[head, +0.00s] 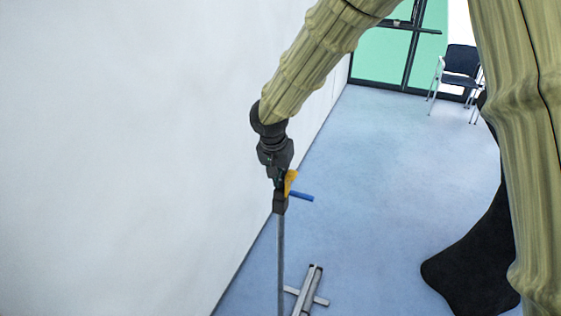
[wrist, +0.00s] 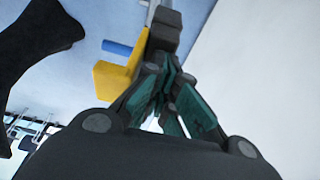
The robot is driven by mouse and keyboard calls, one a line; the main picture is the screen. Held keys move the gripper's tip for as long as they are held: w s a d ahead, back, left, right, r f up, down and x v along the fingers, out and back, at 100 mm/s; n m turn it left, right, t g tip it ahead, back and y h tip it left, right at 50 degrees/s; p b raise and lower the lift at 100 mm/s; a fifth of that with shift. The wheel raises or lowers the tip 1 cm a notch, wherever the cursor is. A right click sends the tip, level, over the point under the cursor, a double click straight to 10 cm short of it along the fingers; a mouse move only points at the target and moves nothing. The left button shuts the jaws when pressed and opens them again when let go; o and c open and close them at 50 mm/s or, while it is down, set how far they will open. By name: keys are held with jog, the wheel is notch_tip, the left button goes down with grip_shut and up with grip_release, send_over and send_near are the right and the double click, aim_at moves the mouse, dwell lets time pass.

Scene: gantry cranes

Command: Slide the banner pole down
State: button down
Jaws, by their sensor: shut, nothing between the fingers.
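The banner pole (head: 281,262) is a thin grey upright rod that runs down out of the bottom of the head view. A dark block (head: 280,203) sits at its top, with a yellow piece (head: 291,181) and a short blue bar (head: 302,197) beside it. In the wrist view the dark block (wrist: 164,30), yellow piece (wrist: 118,78) and blue bar (wrist: 117,48) lie just past the fingertips. My gripper (head: 279,181) points down right above the block. Its teal-padded fingers (wrist: 160,65) are closed with nothing between them. Whether they touch the block or yellow piece is unclear.
A white wall (head: 120,150) stands close on the left. A grey metal frame with a crossbar (head: 312,292) is low down beside the pole. Blue floor (head: 400,170) is open to the right, with a dark chair (head: 460,65) by the far glass door (head: 385,50).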

jog(key=shift+f+b, duration=0.35)
jog(key=shift+f, duration=0.5)
jog(key=shift+r, duration=0.1)
